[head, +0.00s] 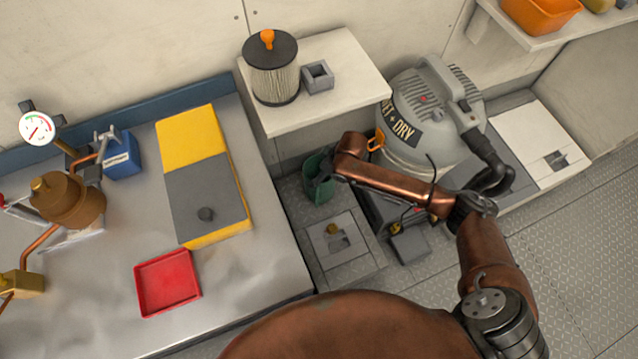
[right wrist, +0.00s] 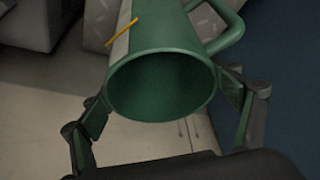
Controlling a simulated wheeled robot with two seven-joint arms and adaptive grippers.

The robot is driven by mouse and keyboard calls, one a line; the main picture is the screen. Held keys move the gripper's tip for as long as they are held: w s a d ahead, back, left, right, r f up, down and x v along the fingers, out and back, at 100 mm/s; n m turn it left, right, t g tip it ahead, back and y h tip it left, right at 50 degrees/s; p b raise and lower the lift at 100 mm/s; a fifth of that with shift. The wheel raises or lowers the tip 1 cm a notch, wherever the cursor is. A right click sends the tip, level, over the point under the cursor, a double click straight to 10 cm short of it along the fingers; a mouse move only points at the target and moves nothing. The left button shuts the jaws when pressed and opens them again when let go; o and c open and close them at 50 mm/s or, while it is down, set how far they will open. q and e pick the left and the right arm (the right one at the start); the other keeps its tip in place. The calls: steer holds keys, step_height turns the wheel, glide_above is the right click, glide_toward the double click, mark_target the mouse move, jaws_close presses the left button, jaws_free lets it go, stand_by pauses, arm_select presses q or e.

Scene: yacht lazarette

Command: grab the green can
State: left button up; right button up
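The green can (head: 318,181) stands low in the gap beyond the bench's right edge, beside a grey hatch box. In the right wrist view the can (right wrist: 160,88) shows its round open mouth towards the camera, with a handle at the upper right. My right arm reaches across from the lower right to it. My right gripper (right wrist: 166,90) has its fingers spread wide, one on each side of the can's mouth; firm contact does not show. In the head view the right gripper (head: 331,167) is small and partly hidden at the can. My left gripper is not in view.
A wet/dry vacuum (head: 425,115) stands just behind my right forearm. A white shelf (head: 345,62) with a filter (head: 271,72) overhangs the gap. The bench (head: 110,265) at left holds a yellow-grey box (head: 205,175) and a red tray (head: 167,282). Floor at right is clear.

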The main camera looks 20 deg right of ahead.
steer(key=c, duration=1.2)
steer(key=shift+c, duration=1)
steer(key=shift+r, duration=0.15)
